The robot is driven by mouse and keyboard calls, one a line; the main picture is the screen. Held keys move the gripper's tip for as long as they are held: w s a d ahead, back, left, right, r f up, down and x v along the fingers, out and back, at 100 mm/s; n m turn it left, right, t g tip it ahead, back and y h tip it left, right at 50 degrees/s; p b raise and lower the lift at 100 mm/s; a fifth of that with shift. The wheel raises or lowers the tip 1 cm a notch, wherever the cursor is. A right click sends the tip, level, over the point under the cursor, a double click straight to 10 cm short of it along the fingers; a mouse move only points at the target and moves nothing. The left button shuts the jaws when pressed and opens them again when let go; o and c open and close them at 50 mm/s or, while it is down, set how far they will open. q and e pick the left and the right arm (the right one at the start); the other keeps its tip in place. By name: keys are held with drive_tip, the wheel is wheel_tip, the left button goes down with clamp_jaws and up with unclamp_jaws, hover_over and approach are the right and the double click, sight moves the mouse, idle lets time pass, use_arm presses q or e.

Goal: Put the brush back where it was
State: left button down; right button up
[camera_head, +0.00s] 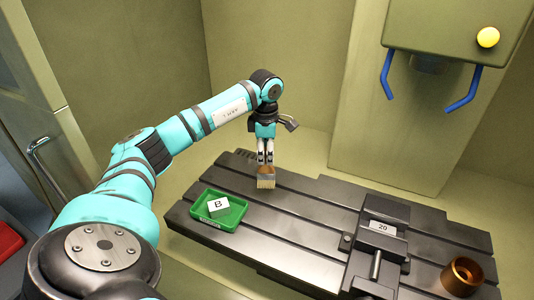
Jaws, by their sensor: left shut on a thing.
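The brush (266,181) has pale bristles pointing down and a brown upper part. My left gripper (265,164) is shut on it from above and holds it upright over the slotted machine table (295,205), near its far left part. The bristle tips are at or just above the table surface; I cannot tell whether they touch. The gripper fingers hide the top of the brush. My right gripper is not in view.
A green tray (231,221) holding a white block marked B (219,206) is left of the brush. A vise marked 20 (383,232) and a copper-coloured ring (462,276) are to the right. A machine head with blue handles (455,35) hangs above right.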

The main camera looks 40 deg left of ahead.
sight(266, 169)
use_arm(q)
wheel_tip(266, 169, down, 3)
drive_tip(key=shift+s+d+b, duration=0.1)
drive_tip(key=shift+s+b, duration=0.05)
drive_tip(key=shift+b, duration=1.1)
drive_tip(key=shift+s+f, duration=0.1)
drive_tip(key=shift+f, duration=0.1)
drive_tip(key=shift+r, duration=0.1)
drive_tip(key=shift+f, duration=0.25)
drive_tip(key=c, duration=1.5)
unclamp_jaws()
drive_tip(key=shift+r, duration=0.1)
drive_tip(key=shift+o, duration=1.4)
drive_tip(key=shift+r, duration=0.45)
wheel_tip(266, 169, up, 11)
drive_tip(key=shift+f+b, duration=0.15)
drive_tip(key=shift+b, duration=1)
drive_tip(key=shift+r, duration=0.35)
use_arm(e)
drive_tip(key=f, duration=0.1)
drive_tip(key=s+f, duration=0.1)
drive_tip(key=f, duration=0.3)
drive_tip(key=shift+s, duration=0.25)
